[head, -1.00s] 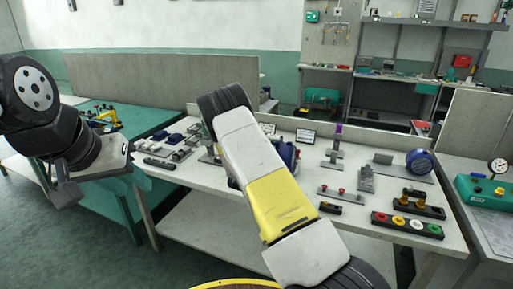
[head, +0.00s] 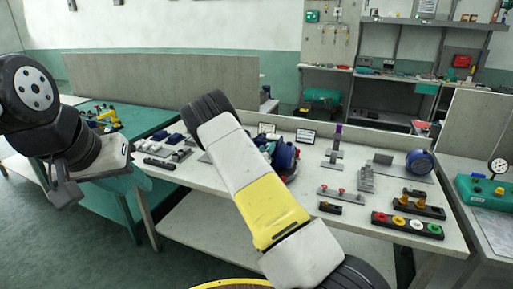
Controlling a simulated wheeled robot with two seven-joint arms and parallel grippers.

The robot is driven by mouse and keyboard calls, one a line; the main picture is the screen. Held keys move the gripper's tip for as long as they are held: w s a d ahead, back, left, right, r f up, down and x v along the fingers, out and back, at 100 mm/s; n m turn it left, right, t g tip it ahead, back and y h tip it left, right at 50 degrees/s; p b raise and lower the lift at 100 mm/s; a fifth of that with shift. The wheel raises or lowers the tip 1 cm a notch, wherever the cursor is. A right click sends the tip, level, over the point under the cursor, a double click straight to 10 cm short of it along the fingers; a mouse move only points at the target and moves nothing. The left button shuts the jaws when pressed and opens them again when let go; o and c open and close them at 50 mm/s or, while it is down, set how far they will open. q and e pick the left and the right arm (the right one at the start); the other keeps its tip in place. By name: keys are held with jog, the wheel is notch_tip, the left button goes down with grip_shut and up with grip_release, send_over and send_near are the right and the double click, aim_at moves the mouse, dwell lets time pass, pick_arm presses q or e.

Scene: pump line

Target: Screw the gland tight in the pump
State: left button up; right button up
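A blue, rounded body that looks like the pump (head: 286,157) stands on the white bench, partly hidden behind my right arm. I cannot make out the gland; the arm covers that area. My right arm crosses the middle of the view, and its gripper is hidden behind it, so its hold does not show. My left gripper (head: 84,181) hangs at the left, apart from the bench parts. One grey finger stands at the outer end of its body, so it looks open, and nothing shows in it.
The white bench (head: 345,218) carries grey blocks and fixtures (head: 366,180), a blue round part (head: 419,162), and a black strip with coloured knobs (head: 407,225). A green table (head: 110,212) stands left. A green unit with a gauge (head: 487,190) is at right.

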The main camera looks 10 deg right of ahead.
jog(key=n, duration=0.3)
dwell(0.4)
jog(key=shift+d+f, duration=0.1)
jog(key=shift+d, duration=0.05)
grip_shut()
jog(key=m, duration=0.2)
jog(key=shift+m, duration=0.4)
grip_release()
